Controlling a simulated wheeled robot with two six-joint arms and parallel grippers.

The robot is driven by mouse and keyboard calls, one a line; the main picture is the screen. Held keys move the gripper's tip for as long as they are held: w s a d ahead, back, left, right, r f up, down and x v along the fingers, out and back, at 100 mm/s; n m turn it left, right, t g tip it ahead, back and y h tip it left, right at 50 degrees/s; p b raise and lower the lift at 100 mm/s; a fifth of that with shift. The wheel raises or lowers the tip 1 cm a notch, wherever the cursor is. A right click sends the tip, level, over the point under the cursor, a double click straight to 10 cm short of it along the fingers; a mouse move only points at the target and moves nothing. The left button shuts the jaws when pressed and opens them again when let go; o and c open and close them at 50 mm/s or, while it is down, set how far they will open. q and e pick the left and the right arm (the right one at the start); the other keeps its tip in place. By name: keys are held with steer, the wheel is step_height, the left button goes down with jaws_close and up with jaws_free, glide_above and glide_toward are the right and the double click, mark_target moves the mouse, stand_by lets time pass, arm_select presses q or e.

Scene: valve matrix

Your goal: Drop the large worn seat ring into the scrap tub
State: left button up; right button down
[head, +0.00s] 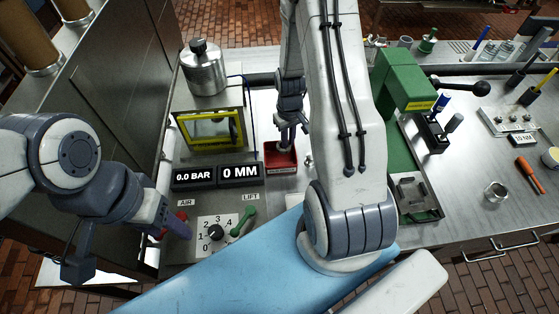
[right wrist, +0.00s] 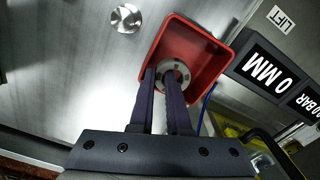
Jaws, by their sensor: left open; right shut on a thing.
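The scrap tub is a small red open box (head: 281,166) on the bench, right of the displays; it also shows in the right wrist view (right wrist: 208,52). My right gripper (head: 284,146) points down over the tub. In the right wrist view its dark fingers (right wrist: 168,84) are shut on a grey metal seat ring (right wrist: 174,72) with small holes. The ring lies within the tub's outline; I cannot tell whether it touches the floor. The fingers hide part of it. My left gripper (head: 172,226) is open at the left, by the control panel.
The 0.0 BAR display (head: 194,177) and 0 MM display (head: 240,173) stand left of the tub. A dial plate (head: 216,233), green LIFT lever (head: 243,221) and yellow-framed window box (head: 212,130) are close by. A green press (head: 405,85) stands to the right.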

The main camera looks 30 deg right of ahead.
steer(key=c, duration=0.8)
jaws_free()
step_height(320, 180, up, 10)
steer(key=b, duration=0.2)
steer(key=shift+r, duration=0.25)
steer(key=shift+a, duration=0.1)
